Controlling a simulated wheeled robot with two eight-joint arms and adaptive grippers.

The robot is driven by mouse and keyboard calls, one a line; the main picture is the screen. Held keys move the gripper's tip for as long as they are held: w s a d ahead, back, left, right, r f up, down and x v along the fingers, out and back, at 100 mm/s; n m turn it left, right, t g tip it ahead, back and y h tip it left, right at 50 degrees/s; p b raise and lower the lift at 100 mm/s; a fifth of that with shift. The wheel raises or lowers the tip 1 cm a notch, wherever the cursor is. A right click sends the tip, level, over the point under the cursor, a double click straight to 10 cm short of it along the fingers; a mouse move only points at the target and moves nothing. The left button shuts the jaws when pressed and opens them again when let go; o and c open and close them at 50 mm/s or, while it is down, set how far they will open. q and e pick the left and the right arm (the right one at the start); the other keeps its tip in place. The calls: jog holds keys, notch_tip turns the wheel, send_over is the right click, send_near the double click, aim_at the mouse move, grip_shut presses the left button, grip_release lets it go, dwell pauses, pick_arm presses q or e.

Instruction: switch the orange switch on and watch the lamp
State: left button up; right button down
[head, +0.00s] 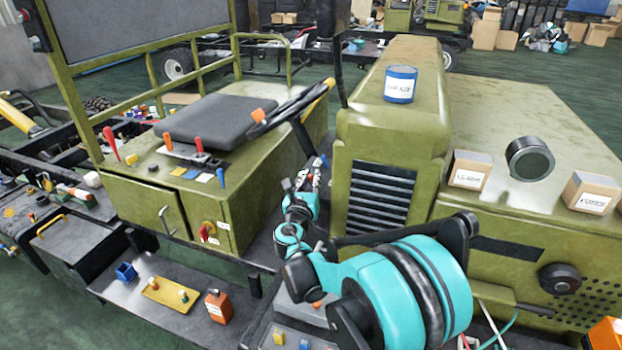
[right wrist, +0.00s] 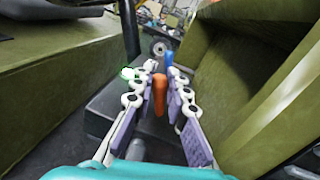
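My right gripper (head: 303,183) reaches in beside the green cab and the louvred hood in the head view. In the right wrist view its two fingers (right wrist: 163,75) stand apart, with an orange lever-like switch (right wrist: 160,95) upright between them. The switch looks close to the left finger, with a small gap on the right; I cannot tell whether it touches. In the head view I cannot make out this switch. My left gripper is not in view.
A blue lever (right wrist: 169,57) stands just beyond the fingertips. Green panels (right wrist: 265,95) flank the gripper closely. Other levers (head: 198,146) stand by the black seat (head: 207,120).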

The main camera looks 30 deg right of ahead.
dwell(0.3)
jog(key=m, duration=0.2)
jog(key=s+d+m+b, duration=0.1)
jog(key=m, duration=0.1)
jog(key=shift+s+m, duration=0.1)
jog(key=shift+m, duration=0.2)
jog(key=shift+s+d+m+h+b, duration=0.15)
jog(key=shift+m+h+b, duration=0.1)
jog(key=shift+m, duration=0.5)
jog(key=shift+s+d+m+h+b, duration=0.15)
jog(key=shift+s+m+b, duration=0.1)
jog(key=shift+m, duration=0.55)
jog(key=shift+s+d+m+h+b, duration=0.15)
jog(key=shift+m+h+b, duration=0.1)
jog(key=shift+m, duration=0.5)
jog(key=c, duration=1.5)
grip_release()
jog(key=v, duration=1.2)
jog(key=shift+f, duration=0.3)
jog(key=shift+d, duration=0.1)
